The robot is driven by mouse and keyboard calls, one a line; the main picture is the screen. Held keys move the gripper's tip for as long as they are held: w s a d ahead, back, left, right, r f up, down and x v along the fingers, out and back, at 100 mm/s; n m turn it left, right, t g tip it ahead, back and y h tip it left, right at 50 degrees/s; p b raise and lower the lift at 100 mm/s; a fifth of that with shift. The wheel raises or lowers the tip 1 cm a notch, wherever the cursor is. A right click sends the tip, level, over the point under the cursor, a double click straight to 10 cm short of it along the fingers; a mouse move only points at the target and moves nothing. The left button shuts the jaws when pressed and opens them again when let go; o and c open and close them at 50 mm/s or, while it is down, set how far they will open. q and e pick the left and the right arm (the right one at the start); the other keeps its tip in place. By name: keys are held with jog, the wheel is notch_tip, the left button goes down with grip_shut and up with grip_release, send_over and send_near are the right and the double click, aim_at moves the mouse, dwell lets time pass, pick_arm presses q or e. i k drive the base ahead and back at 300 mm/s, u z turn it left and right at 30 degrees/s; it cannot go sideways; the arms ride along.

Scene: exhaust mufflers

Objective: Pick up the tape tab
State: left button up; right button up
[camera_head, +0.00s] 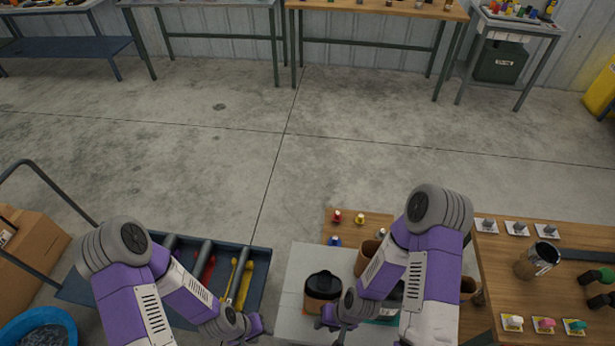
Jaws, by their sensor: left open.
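I cannot make out a tape tab for certain in the head view. My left gripper (250,328) is low in the picture, at the right front edge of a dark tray (261,262), largely hidden by its own wrist and the lower picture edge. It is open, and I see nothing held in it. My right gripper (330,322) is at the lower middle, just in front of a brown container with a black lid (323,283). Its fingers are too hidden to tell their state.
The tray holds red and yellow tools (240,280). Small red, yellow and blue items stand on a wooden board (376,216). A table (495,265) at right carries a metallic cup (537,260) and several small parts on cards. A blue basin (40,328) and cardboard box (35,245) are at left.

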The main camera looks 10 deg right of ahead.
aim_at(510, 322)
jog(key=z, duration=0.4)
jog(key=k, duration=0.95)
jog(key=z, duration=1.2)
jog(key=i, duration=0.7)
jog(key=u, duration=1.25)
